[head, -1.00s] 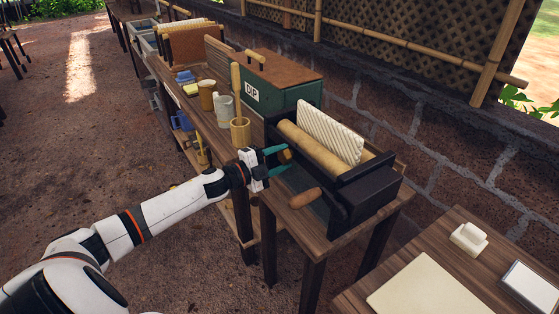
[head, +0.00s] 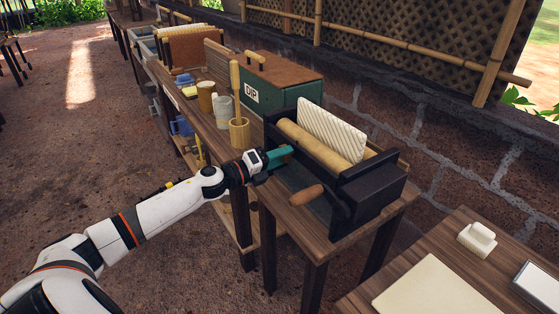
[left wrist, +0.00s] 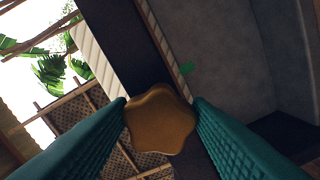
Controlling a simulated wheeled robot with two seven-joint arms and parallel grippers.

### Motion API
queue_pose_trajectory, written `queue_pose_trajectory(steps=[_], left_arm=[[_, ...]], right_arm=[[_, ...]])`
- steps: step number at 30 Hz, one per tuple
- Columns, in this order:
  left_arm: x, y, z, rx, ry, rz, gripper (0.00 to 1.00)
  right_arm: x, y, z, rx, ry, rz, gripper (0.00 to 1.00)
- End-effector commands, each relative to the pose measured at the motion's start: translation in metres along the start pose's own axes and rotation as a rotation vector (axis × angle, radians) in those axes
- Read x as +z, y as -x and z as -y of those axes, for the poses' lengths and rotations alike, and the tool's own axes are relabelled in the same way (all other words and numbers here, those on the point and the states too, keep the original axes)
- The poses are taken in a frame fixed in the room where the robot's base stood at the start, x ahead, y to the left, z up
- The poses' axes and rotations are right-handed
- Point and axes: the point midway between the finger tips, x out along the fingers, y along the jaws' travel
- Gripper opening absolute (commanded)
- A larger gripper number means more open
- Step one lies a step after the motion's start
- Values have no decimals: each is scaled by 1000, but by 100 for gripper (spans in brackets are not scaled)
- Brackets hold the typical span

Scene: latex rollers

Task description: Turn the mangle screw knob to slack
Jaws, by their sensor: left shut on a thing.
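The mangle (head: 367,193) is a dark frame with tan rollers (head: 327,151) on a wooden stand. A white ribbed sheet (head: 331,130) stands up at its rollers. A wooden crank handle (head: 306,195) sticks out at its front. The brass, lobed screw knob (left wrist: 160,120) shows in the left wrist view between the green finger pads. My left gripper (head: 283,155) is at the near left end of the mangle, shut on the knob. In the head view the gripper mostly hides the knob. My right gripper is not in view.
A green box marked DIP (head: 284,87) stands behind the mangle. A wooden pot (head: 240,131) with an upright stick and some cups stand to its left. A side table (head: 395,268) with a pale board (head: 437,290) is at the lower right.

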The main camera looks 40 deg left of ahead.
Motion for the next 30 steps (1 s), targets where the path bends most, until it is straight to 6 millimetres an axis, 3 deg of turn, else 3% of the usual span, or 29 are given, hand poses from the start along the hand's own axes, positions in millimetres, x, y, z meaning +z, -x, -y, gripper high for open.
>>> queue_pose_trajectory(steps=[21,22,24,25,30], left_arm=[[2,0,3,-4,-71,5,22],[2,0,3,-4,-71,5,50],[2,0,2,-3,-70,4,62],[2,0,2,-3,-70,4,66],[1,0,1,-2,-70,2,67]], right_arm=[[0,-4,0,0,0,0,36],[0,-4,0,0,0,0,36],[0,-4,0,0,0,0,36],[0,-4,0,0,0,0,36],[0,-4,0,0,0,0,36]])
